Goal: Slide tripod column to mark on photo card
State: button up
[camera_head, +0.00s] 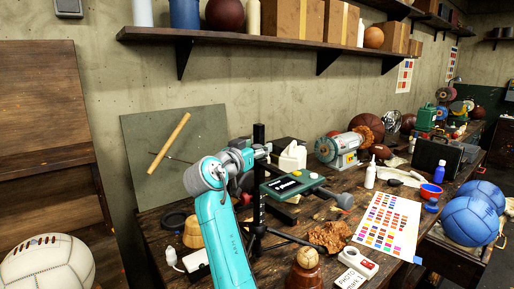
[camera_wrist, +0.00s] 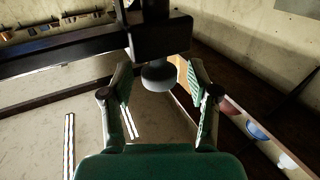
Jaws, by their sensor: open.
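The tripod's black column (camera_head: 259,190) stands upright on the workbench, its legs spread near the front.
A colour chart (camera_head: 388,222) lies right of the tripod, with a brown lump (camera_head: 331,236) and a small ball on a stand (camera_head: 307,258) near the front. A bench grinder (camera_head: 340,150) and white bottle (camera_head: 371,173) stand behind. A shelf (camera_head: 270,45) runs above.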

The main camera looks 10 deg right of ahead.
jog(key=v, duration=1.1)
jog(key=shift+s+a, duration=0.15)
jog(key=shift+a, duration=0.05)
